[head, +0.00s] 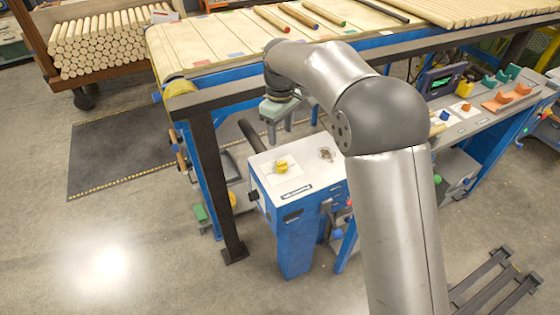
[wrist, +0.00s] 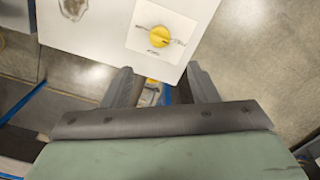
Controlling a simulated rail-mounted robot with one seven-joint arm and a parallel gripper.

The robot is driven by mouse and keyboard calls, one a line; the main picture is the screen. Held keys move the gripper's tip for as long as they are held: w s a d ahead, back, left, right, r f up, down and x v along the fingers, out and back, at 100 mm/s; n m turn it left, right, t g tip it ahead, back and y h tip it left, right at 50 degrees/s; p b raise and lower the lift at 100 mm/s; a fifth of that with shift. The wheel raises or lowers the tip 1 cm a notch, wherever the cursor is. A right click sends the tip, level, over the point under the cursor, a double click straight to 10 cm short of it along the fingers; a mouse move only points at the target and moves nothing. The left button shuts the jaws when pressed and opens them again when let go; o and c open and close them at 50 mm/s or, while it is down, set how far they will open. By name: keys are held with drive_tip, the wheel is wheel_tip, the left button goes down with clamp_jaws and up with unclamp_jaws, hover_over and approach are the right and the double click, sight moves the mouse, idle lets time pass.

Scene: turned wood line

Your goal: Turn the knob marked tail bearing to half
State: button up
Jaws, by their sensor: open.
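A yellow knob (head: 281,168) sits on a white plate on top of a blue box with a white top (head: 318,178). A dark label strip (head: 297,191) lies in front of it, too small to read. In the wrist view the yellow knob (wrist: 159,38) shows on its plate with small marks around it, also unreadable. My gripper (head: 290,122) is above and behind the box in the head view. In the wrist view my gripper (wrist: 163,82) is open and empty, its fingers apart near the edge of the box top, and the knob is beyond them, untouched.
A conveyor table (head: 200,55) with wooden rods runs behind the box. A dark roller or bar (head: 252,136) sticks out near the box's back left. A bench with a display (head: 442,82) and coloured parts stands to the right. The floor at left is open.

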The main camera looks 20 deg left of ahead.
sight(281, 162)
wheel_tip(281, 162, down, 12)
drive_tip(key=shift+p, duration=0.35)
drive_tip(key=c, duration=1)
